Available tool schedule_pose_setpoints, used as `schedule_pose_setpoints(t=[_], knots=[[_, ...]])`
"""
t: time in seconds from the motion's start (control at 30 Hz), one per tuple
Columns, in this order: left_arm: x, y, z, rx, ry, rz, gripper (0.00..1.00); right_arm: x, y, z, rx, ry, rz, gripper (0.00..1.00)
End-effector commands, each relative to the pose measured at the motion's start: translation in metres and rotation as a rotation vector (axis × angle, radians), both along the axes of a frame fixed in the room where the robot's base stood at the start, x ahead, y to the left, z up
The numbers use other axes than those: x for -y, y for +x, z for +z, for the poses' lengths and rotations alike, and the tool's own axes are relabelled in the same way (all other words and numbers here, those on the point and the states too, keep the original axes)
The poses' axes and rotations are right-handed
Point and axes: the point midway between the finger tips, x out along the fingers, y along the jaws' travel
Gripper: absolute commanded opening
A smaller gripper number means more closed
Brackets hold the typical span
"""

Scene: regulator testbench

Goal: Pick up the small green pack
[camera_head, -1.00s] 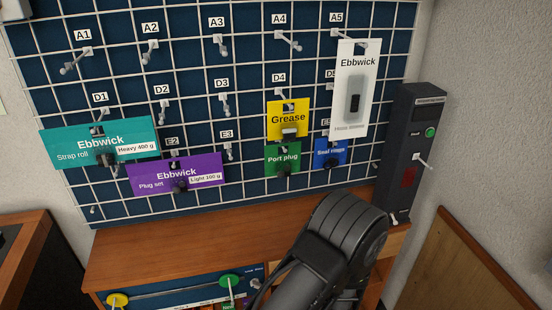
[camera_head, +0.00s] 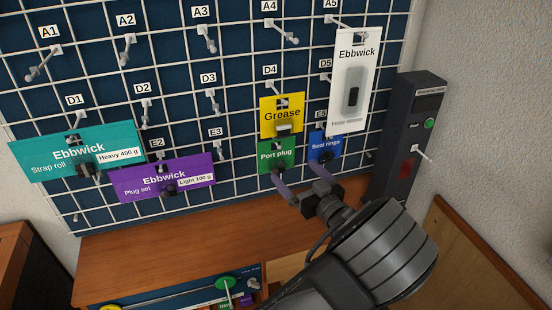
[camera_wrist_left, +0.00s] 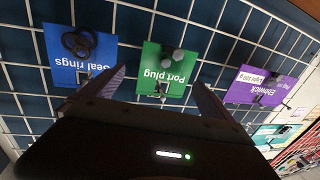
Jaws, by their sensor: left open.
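The small green pack, labelled "Port plug" (camera_head: 276,155), hangs on the grid wall just under the yellow Grease pack. It also shows in the left wrist view (camera_wrist_left: 165,70), upside down, between the two fingers. My left gripper (camera_head: 296,171) is open and empty, in front of the wall. In the head view one fingertip is at the lower edge of the green pack and the other at the blue pack. I cannot tell whether either finger touches. My right gripper is not in view.
The blue Seal rings pack (camera_head: 324,146) hangs close to the right of the green pack. The yellow Grease pack (camera_head: 281,117) is above it. The purple Ebbwick pack (camera_head: 162,181) hangs to the left. A dark box with a green button (camera_head: 407,135) stands at right.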

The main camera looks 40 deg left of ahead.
Motion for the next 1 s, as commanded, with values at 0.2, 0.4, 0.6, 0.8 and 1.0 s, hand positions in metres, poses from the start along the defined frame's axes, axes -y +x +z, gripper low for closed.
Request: schedule_pose_setpoints(t=[0.2,0.4,0.6,0.8,1.0], knots=[[-0.008,0.004,0.000,-0.002,0.000,-0.001,0.97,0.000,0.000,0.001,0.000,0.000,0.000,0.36],[-0.009,0.004,0.000,-0.002,0.000,-0.001,0.97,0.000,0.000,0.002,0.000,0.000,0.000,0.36],[-0.030,0.012,0.003,-0.003,0.003,0.000,0.97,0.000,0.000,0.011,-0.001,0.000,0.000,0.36],[-0.053,0.023,0.002,-0.002,0.000,-0.001,0.97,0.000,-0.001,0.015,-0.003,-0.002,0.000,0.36],[-0.056,0.024,0.001,-0.001,0.000,-0.002,0.97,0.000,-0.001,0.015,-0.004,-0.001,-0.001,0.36]])
